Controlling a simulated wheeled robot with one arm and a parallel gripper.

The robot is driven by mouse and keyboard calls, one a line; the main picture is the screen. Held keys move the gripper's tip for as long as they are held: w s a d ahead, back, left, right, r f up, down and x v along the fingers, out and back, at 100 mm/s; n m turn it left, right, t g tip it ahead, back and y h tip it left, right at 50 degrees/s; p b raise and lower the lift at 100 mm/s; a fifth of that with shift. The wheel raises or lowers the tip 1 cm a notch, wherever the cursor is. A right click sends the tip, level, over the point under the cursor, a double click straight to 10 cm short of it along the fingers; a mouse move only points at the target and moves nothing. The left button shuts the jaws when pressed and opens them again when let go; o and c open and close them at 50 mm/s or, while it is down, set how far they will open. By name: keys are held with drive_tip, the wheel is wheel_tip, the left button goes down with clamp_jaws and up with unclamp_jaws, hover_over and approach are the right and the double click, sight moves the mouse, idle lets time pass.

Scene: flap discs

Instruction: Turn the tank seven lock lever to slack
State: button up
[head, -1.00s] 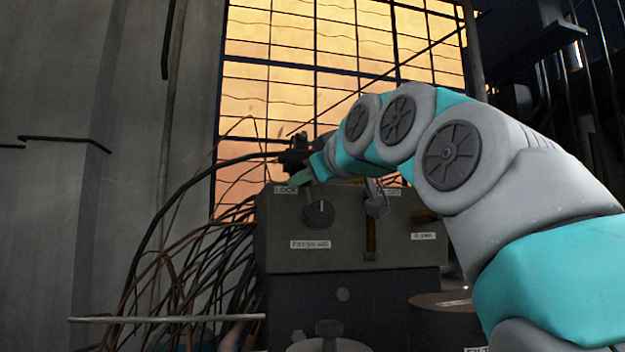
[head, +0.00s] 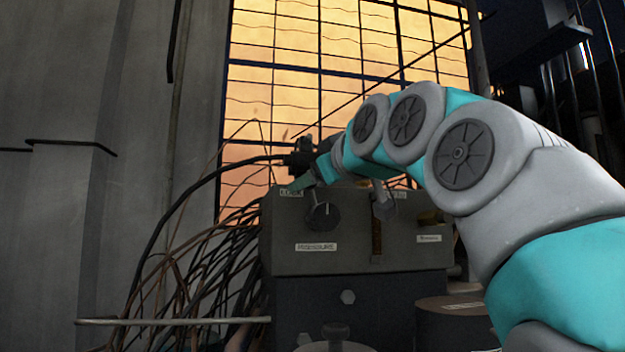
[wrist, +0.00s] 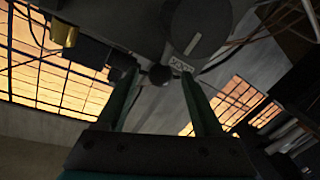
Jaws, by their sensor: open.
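The grey control box (head: 350,255) stands in the middle of the head view. A small label sits at its top left edge; in the wrist view this label (wrist: 183,65) appears to read LOCK. Beside it, a dark round knob (wrist: 159,75), apparently the lock lever's end, lies between my fingertips. My gripper (wrist: 159,82) is open, with one green finger on each side of the knob. I cannot tell whether either finger touches it.
A second lever (head: 383,203) stands above a slot on the box face. Loose cables (head: 215,245) crowd the left side. A horizontal rail (head: 170,321) crosses below them.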

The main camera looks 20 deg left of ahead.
drive_tip(key=v, duration=0.7)
drive_tip(key=shift+b, duration=0.45)
drive_tip(key=shift+s+d, duration=0.1)
